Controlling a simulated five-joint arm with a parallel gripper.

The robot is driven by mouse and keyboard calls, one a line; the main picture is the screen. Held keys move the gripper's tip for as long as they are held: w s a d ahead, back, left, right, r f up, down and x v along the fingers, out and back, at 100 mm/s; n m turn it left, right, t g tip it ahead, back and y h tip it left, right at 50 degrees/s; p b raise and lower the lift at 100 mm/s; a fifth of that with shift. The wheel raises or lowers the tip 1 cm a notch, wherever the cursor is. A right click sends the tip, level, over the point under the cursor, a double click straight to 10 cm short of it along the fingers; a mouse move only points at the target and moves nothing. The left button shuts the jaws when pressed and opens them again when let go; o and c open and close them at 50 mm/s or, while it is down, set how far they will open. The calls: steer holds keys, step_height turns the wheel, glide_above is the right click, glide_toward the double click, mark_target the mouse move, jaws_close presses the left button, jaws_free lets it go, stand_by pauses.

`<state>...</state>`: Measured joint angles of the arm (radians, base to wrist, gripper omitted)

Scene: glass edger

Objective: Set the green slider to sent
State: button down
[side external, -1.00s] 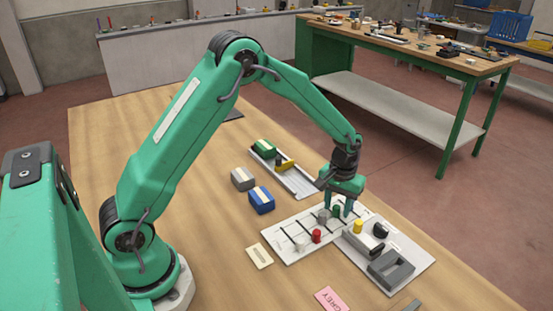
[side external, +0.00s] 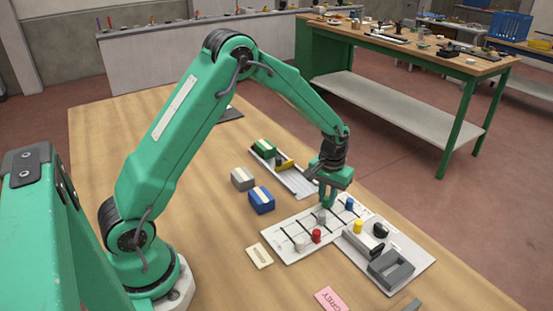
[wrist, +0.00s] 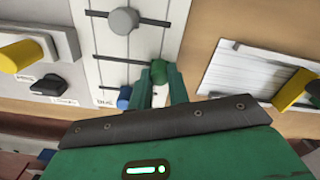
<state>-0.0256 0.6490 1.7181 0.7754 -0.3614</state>
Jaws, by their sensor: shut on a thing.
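The slider panel is a white board (side external: 275,247) with dark slots, and part of it shows in the wrist view (wrist: 178,25). In the wrist view the green slider (wrist: 159,71) is a round green knob at the end of a dark slot line, between the fingers of my gripper (wrist: 161,88). My gripper (side external: 328,203) is shut on this knob. In the side view its fingers cover the green knob, close behind the grey knob (side external: 322,217). The blue knob (side external: 349,203) stands right of the fingers. The label text is too small to read surely.
A red knob (side external: 316,236) and a white knob (side external: 299,243) stand on the near part of the panel. A second plate (side external: 418,258) with a yellow knob (side external: 358,227) lies to the right. Blue (side external: 262,200) and grey (side external: 243,179) blocks lie to the left.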

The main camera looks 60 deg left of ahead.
mark_target(326, 197)
steer(key=shift+a, duration=0.25)
steer(key=c, duration=1.3)
jaws_free()
step_height(326, 197, up, 8)
steer(key=shift+f, duration=0.25)
steer(key=shift+r, duration=0.2)
